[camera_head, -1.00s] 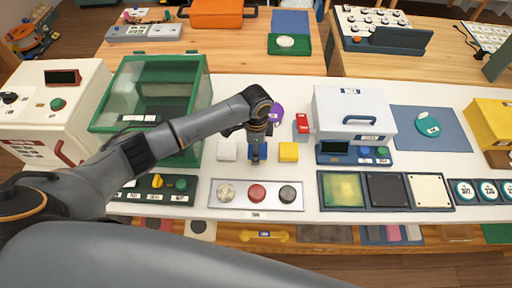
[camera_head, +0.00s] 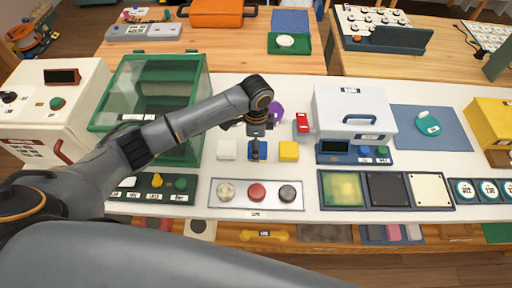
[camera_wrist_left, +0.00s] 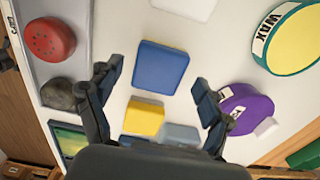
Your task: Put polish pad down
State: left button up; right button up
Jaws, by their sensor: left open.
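A blue square pad (camera_wrist_left: 160,67) lies flat on the white tabletop, seen whole in the left wrist view. No label shows on it, so I cannot be sure that it is the polish pad. In the head view the blue pad (camera_head: 264,152) is partly hidden behind my left gripper (camera_head: 256,148). It lies between a white square pad (camera_head: 227,150) and a yellow one (camera_head: 289,151). In the wrist view my left gripper (camera_wrist_left: 157,82) is open and empty, its fingers apart on either side of the blue pad and not touching it. My right gripper is not in view.
A tray (camera_head: 215,203) with three round pads lies in front. A purple round item (camera_head: 277,112), a red item (camera_head: 302,123) and a WAX tin (camera_wrist_left: 294,40) are behind. A green glass-topped box (camera_head: 150,90) stands left, a white case (camera_head: 352,105) right.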

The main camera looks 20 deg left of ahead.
pick_arm(q)
notch_tip(320, 180, up, 9)
jog(key=shift+r+b, duration=0.2)
jog(key=shift+b, duration=0.25)
dwell(0.3)
